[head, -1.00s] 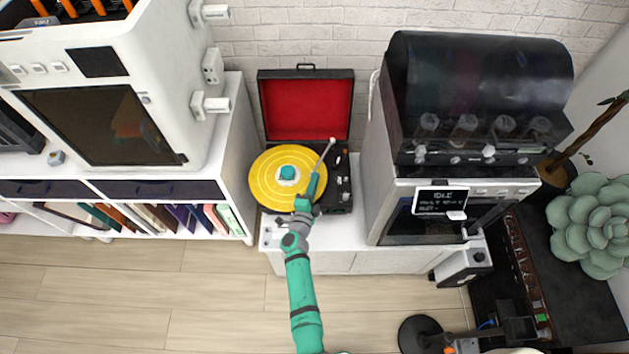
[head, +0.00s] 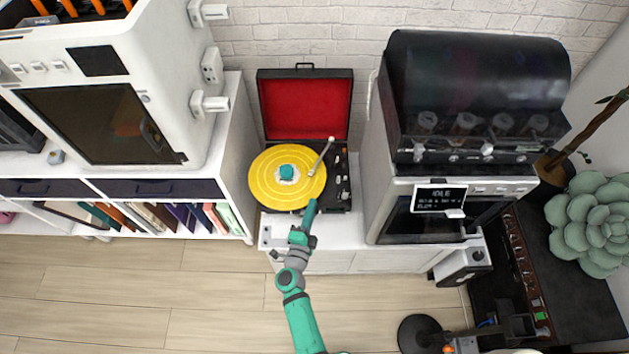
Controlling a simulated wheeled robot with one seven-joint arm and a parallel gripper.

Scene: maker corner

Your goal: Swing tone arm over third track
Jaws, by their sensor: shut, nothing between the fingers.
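The record player is an open black case with a red-lined lid (head: 304,112) in the head view. A yellow record (head: 262,184) with a teal centre (head: 287,171) lies on it. The pale tone arm (head: 321,157) runs from its pivot at the upper right down to the left, and its lower end is over the right part of the record. Which track it is over I cannot tell. My gripper (head: 311,203) is shut and empty at the front right edge of the record, just below the tone arm's end and apart from it.
A white shelf unit with books (head: 150,218) and a large white machine (head: 100,120) stand to the left. A black-topped machine with a small screen (head: 440,199) stands close on the right.

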